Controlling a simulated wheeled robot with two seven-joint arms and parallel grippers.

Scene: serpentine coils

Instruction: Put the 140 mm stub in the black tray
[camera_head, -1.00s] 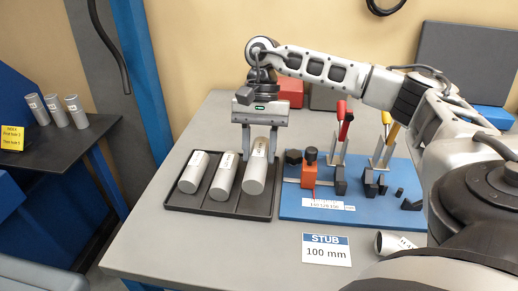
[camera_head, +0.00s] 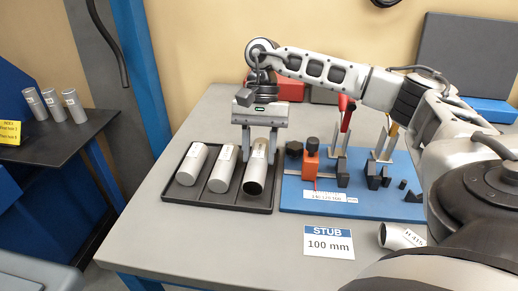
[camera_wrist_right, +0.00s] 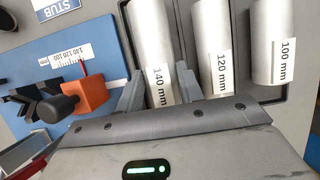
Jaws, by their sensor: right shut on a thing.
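The 140 mm stub (camera_head: 256,172) is a light grey tube in the right-hand slot of the black tray (camera_head: 225,208), with its dark open end facing the head camera. My right gripper (camera_head: 259,150) is shut on it from above, one finger on each side. The wrist view shows the label "140 mm" on the stub (camera_wrist_right: 150,40) between the fingers (camera_wrist_right: 155,92). The head view cannot tell whether the stub touches the tray floor. My left gripper is not in view.
A 120 mm stub (camera_head: 223,170) and a 100 mm stub (camera_head: 192,165) lie in the other slots. A blue board (camera_head: 300,205) with an orange block and clamps stands right of the tray. Another tube (camera_head: 400,236) lies near a "STUB 100 mm" card (camera_head: 328,243).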

